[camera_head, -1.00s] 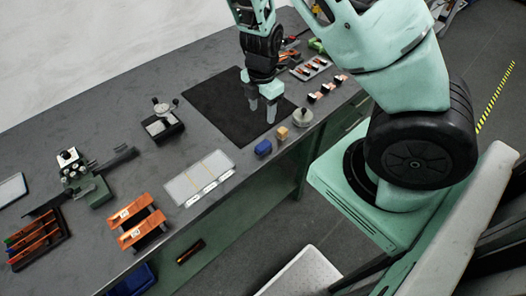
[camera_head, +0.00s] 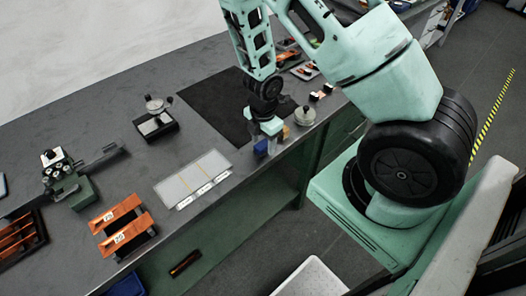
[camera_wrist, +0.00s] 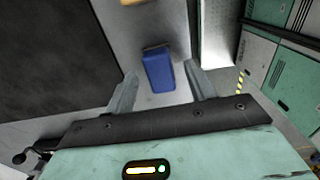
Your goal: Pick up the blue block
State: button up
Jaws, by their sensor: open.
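The blue block (camera_wrist: 159,72) lies on the grey bench top in the wrist view, between and a little beyond my two fingertips. In the head view the blue block (camera_head: 261,147) is partly hidden by my gripper (camera_head: 266,136), which is over it near the bench's front edge. In the wrist view my gripper (camera_wrist: 164,88) is open, with a finger on each side of the block and gaps showing. I cannot tell how far the fingertips are above the bench.
A black mat (camera_head: 215,100) lies behind. A round metal weight (camera_head: 305,116) stands to the right, and a pale tray (camera_head: 192,180) to the left. The bench edge is close.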

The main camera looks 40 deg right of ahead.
aim_at(263, 144)
jog(key=shift+f, duration=0.65)
jog(key=shift+r, duration=0.1)
jog(key=c, duration=1)
jog(key=shift+c, duration=0.2)
jog(key=shift+r, duration=0.1)
notch_tip(263, 144, up, 10)
jog(key=p, duration=0.6)
